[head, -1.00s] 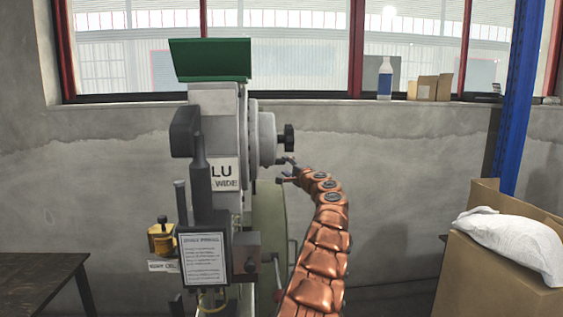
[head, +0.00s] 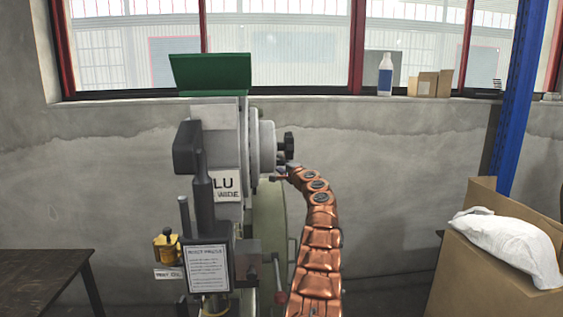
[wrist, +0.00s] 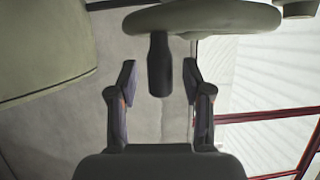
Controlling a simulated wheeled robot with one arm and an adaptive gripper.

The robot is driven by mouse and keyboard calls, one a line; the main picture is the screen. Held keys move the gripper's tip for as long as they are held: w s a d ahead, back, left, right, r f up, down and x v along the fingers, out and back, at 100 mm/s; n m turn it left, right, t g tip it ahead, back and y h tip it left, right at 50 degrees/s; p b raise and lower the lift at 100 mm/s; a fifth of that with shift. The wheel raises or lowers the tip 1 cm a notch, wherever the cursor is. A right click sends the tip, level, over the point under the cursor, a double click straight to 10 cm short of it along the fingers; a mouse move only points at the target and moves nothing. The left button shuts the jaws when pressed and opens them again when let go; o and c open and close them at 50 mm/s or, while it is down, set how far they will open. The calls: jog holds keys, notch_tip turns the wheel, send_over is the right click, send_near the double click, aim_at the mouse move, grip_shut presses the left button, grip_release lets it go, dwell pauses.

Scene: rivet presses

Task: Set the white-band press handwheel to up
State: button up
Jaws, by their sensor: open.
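The press (head: 222,150) stands upright with a green top plate (head: 211,72) and a label reading "LU WIDE". Its pale round handwheel (head: 266,146) faces right, with a black knob (head: 288,146) sticking out beside it. In the wrist view, the handwheel rim (wrist: 205,17) crosses the top and a dark handle (wrist: 160,66) points down from it. My gripper (wrist: 159,80) is open, with one finger on each side of the handle and visible gaps. I cannot make out a white band.
A dark table (head: 45,280) is at lower left. A cardboard box (head: 490,275) with a white sack (head: 510,240) and a blue post (head: 518,100) stand at right. A wall and windows are behind the press. The floor between press and box looks clear.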

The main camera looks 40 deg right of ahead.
jog(key=shift+c, duration=0.4)
grip_shut()
